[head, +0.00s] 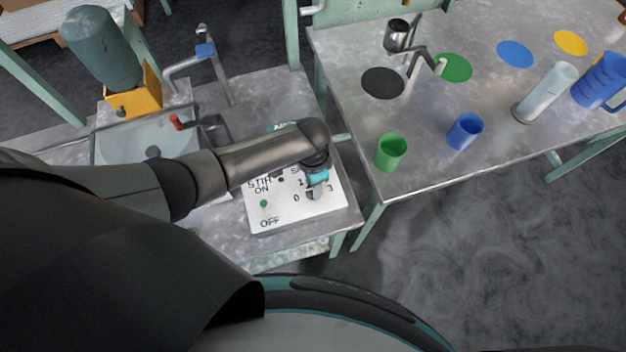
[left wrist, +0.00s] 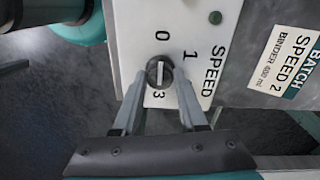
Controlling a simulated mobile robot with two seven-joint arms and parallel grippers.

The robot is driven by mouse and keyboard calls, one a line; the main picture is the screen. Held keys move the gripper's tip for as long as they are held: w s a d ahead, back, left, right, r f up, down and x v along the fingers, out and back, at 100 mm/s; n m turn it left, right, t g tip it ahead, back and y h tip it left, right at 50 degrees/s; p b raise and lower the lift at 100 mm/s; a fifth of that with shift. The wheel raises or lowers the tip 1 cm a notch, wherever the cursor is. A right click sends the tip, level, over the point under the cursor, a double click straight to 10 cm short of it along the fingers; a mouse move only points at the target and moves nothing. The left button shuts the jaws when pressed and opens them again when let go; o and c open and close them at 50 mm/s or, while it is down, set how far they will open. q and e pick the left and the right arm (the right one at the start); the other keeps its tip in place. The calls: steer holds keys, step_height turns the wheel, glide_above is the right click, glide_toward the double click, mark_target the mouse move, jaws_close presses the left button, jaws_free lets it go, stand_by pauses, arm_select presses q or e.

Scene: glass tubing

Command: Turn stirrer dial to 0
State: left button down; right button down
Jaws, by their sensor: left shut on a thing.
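The white stirrer panel (head: 280,215) has a dark round dial (left wrist: 159,72) with a pale bar across it. In the left wrist view the marks 0, 1 and 3 show around the dial; a spot near the right finger is hidden. The pale bar runs along the line between 0 and 3; I cannot tell which end is the pointer. My left gripper (head: 314,190) is over the dial in the head view. In the left wrist view its two fingertips (left wrist: 160,80) are shut on the dial from both sides. My right gripper is not in view.
A green on/off light (head: 263,204) is on the panel's left. A batch card (left wrist: 290,60) reads SPEED 2. A basin (head: 120,150) with a red-handled valve (head: 176,121) is left. The right table (head: 480,80) holds a green cup (head: 390,151) and a blue cup (head: 465,131).

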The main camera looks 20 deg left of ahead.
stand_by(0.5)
arm_select(q)
steer(key=shift+c, duration=2.2)
jaws_free()
step_height(320, 180, up, 15)
steer(key=p, duration=0.4)
steer(key=shift+w+a+r+p, duration=0.15)
steer(key=shift+w+p, duration=0.05)
steer(key=shift+p, duration=0.15)
